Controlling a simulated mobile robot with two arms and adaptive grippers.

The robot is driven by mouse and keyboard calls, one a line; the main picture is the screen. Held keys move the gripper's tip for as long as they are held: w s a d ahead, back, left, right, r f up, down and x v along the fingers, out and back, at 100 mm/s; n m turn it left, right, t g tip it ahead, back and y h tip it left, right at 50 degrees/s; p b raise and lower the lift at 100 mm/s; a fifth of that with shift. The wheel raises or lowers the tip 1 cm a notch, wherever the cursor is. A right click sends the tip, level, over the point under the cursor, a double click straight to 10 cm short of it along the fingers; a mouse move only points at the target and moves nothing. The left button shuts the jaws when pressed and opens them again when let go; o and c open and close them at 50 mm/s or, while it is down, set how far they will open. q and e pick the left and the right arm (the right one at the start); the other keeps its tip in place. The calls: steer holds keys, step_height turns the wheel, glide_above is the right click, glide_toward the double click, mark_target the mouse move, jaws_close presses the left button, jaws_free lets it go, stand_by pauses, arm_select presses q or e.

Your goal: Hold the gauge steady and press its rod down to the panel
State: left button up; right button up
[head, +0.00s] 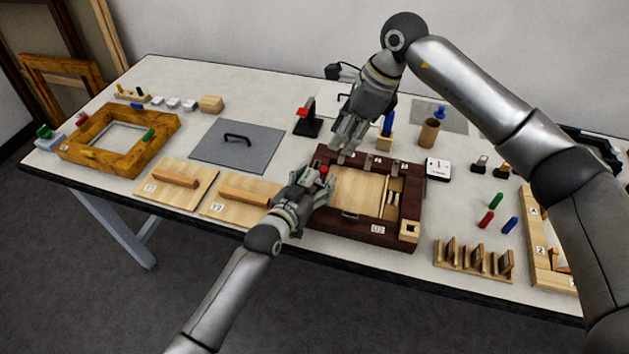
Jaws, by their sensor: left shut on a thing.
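The light wood panel (362,192) lies inside a dark brown frame (409,205) near the table's front middle. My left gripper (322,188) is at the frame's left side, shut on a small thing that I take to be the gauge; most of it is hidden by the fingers. A red tip (324,169) shows at the top of it, and the rod cannot be made out clearly. My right gripper (346,142) points down over the frame's back left edge, behind and above the red tip. Its fingers look close together, but whether they are open is unclear.
A black stand with a red top (307,120) and a grey mat with a handle (238,146) stand to the left. A blue-handled tool in a block (386,135), a round wooden cup (429,132) and a white box (438,169) stand to the right. Slotted wooden rack (473,260) at front right.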

mark_target(324, 169)
arm_select(q)
steer(key=shift+c, duration=1.2)
arm_select(e)
steer(key=c, duration=0.4)
steer(key=shift+a+f+n, duration=0.2)
steer(key=shift+a+n, duration=0.05)
steer(key=shift+n, duration=0.65)
jaws_close()
steer(key=a+n+t+h, duration=0.1)
steer(key=n, duration=0.5)
steer(key=a+f+n+t+h, duration=0.1)
steer(key=n, duration=0.6)
steer(key=a+f+n+h, duration=0.1)
steer(key=n, duration=0.6)
steer(key=shift+w+a+f+t, duration=0.1)
steer(key=shift+a+f+t, duration=0.15)
steer(key=shift+t, duration=0.15)
steer(key=shift+f, duration=2.3)
steer(key=shift+f, duration=1.45)
steer(key=shift+r, duration=0.1)
